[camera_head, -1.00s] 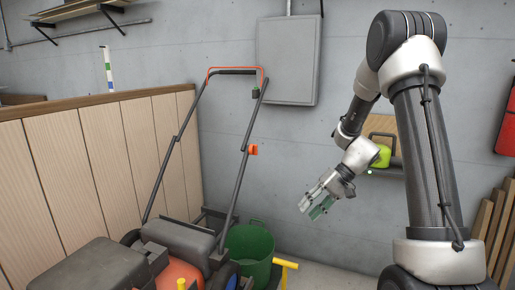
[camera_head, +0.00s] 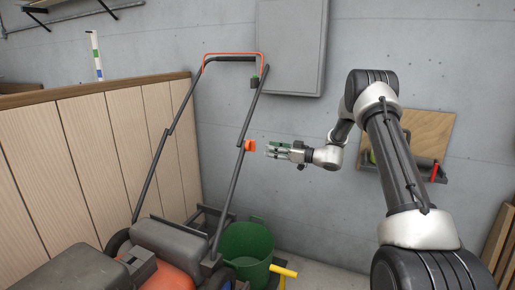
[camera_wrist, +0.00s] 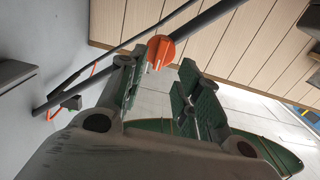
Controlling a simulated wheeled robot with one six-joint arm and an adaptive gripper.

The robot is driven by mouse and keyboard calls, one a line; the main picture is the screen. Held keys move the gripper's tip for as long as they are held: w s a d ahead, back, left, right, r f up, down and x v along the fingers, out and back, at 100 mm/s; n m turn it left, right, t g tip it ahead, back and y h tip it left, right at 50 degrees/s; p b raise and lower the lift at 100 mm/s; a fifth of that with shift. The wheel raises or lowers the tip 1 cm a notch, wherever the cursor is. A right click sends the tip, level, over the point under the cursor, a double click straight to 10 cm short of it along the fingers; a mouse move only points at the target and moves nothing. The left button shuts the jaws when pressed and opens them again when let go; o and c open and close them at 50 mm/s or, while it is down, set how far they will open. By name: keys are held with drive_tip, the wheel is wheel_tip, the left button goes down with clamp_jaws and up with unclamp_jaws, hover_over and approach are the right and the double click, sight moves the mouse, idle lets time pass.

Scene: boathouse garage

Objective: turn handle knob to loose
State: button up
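The orange handle knob (camera_head: 250,145) sits on the right bar of the mower handle (camera_head: 229,190).
A green bucket (camera_head: 247,247) stands below my gripper, beside the mower body (camera_head: 165,245). A wooden partition (camera_head: 90,160) is at the left. A grey wall box (camera_head: 291,45) hangs behind. A wall shelf with a board (camera_head: 425,130) is behind my arm.

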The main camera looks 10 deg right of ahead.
sight(251, 146)
drive_tip(key=x, duration=0.7)
drive_tip(key=shift+a, duration=0.1)
clamp_jaws()
